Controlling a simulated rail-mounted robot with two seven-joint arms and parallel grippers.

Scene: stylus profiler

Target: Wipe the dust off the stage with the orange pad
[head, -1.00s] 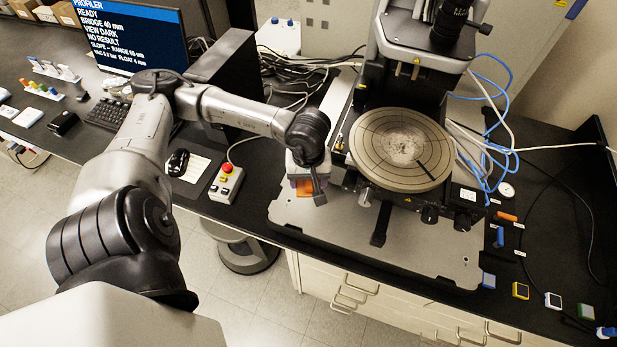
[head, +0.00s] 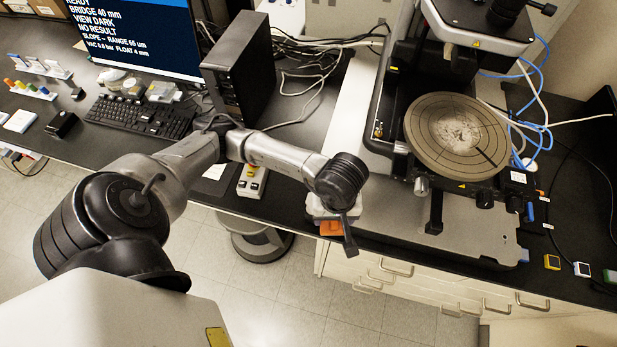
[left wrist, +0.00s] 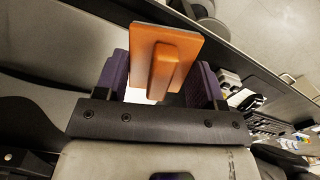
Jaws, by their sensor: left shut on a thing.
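The stage (head: 422,128) is a round grey-brown disc with dark lines, on the profiler at the right of the head view. A pale patch of dust (head: 457,136) lies around its middle. My left gripper (head: 334,213) is shut on the orange pad (head: 330,229), near the bench's front edge, left of and nearer than the stage, apart from it. In the left wrist view the orange pad (left wrist: 182,45) has a flat plate and a raised grip between the purple fingers of my left gripper (left wrist: 162,80). My right gripper is not in view.
The profiler's head (head: 475,25) overhangs the back of the stage. Knobs (head: 486,200) stick out in front of it. Blue tubes (head: 540,95) and cables run behind and right. A computer tower (head: 238,70), keyboard (head: 140,115) and control box (head: 251,181) stand to the left.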

